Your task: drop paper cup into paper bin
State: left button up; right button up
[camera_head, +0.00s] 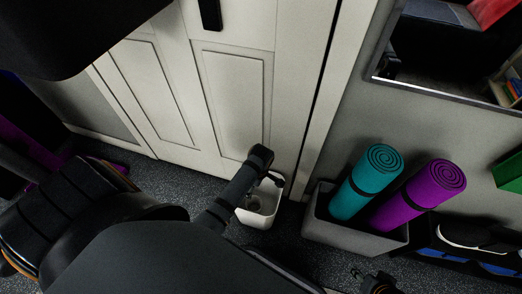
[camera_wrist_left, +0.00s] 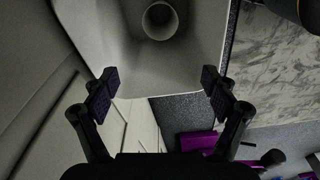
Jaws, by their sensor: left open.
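The paper bin (camera_head: 258,214) is a small white open container on the dark floor against the white door. In the left wrist view the bin (camera_wrist_left: 100,35) fills the top, and I look into it. A pale round paper cup (camera_wrist_left: 159,22) shows inside the bin, its open mouth towards the camera. My left gripper (camera_wrist_left: 158,82) is open and empty, its fingers apart at the near edge of the bin, clear of the cup. In the head view my left arm's end hangs over the bin and partly hides it. My right gripper (camera_head: 375,282) is at the bottom edge, small and dark; its jaws are unclear.
A grey box (camera_head: 350,232) with a teal rolled mat (camera_head: 366,180) and a purple rolled mat (camera_head: 420,193) stands right of the bin. A dark rack (camera_head: 470,255) is further right. A white panelled door (camera_head: 235,100) and wall close off the back.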

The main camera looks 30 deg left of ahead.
pick_arm(q)
notch_tip(320, 180, up, 7)
jog(key=shift+d, duration=0.4)
jog(key=shift+f, duration=0.15)
jog(key=s+d+m+t+h, duration=0.4)
jog(key=s+m, duration=0.7)
jog(key=m, duration=0.8)
jog(key=s+a+g+y+p, duration=0.1)
jog(key=s+a+p, duration=0.3)
jog(key=s+p, duration=0.5)
jog(key=s+a+g+y+p, duration=0.1)
jog(key=s+a+p, duration=0.3)
jog(key=p, duration=1.9)
jog(key=s+f+y, duration=0.1)
jog(key=s, duration=0.4)
jog(key=shift+s+a+g+p, duration=0.3)
jog(key=shift+s+p, duration=0.1)
pick_arm(e)
jog(key=s+d+g+h, duration=0.1)
jog(key=s+d, duration=0.3)
jog(key=s, duration=0.5)
jog(key=s+d+g+h, duration=0.1)
jog(key=s+d, duration=0.3)
jog(key=s, duration=0.5)
jog(key=shift+s+f+g, duration=0.2)
jog(key=shift+s+g, duration=0.15)
jog(key=shift+g, duration=0.25)
